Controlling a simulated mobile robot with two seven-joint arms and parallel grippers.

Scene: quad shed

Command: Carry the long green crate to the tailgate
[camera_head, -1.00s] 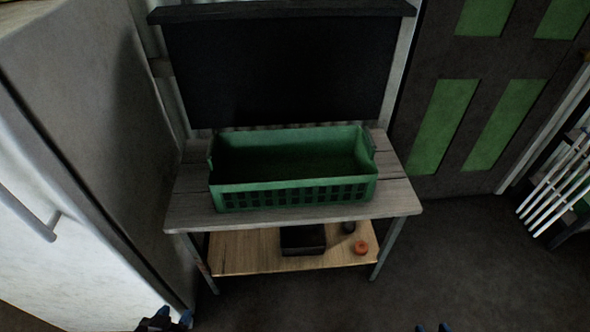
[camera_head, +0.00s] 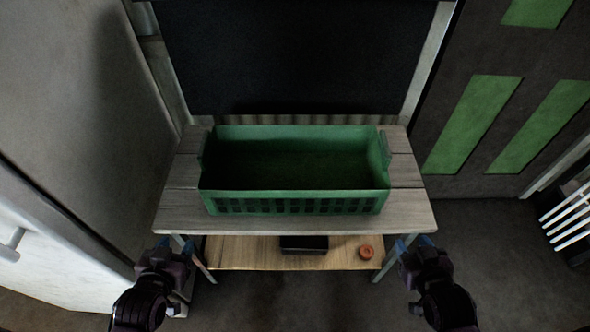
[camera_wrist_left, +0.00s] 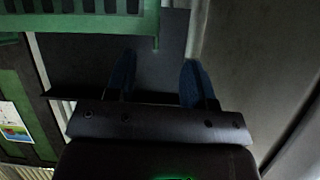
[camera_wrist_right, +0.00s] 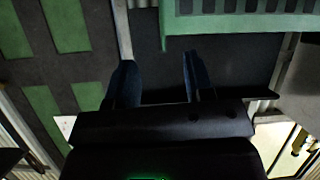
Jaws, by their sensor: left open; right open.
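The long green crate (camera_head: 290,198) stands upright on a grey wooden bench top (camera_head: 170,207) in the middle of the head view. It looks empty, and it has slotted sides and a raised handle at each end. It also shows at the top of the left wrist view (camera_wrist_left: 85,22) and the right wrist view (camera_wrist_right: 235,24). My left gripper (camera_head: 176,246) is open and empty, in front of the bench's left front corner. My right gripper (camera_head: 414,244) is open and empty, in front of the right front corner. Neither touches the crate. I cannot make out a tailgate.
A lower wooden shelf (camera_head: 240,252) holds a black box (camera_head: 304,244) and an orange ring (camera_head: 366,252). A pale cabinet (camera_head: 70,120) stands close on the left. A dark door with green panels (camera_head: 474,120) is on the right.

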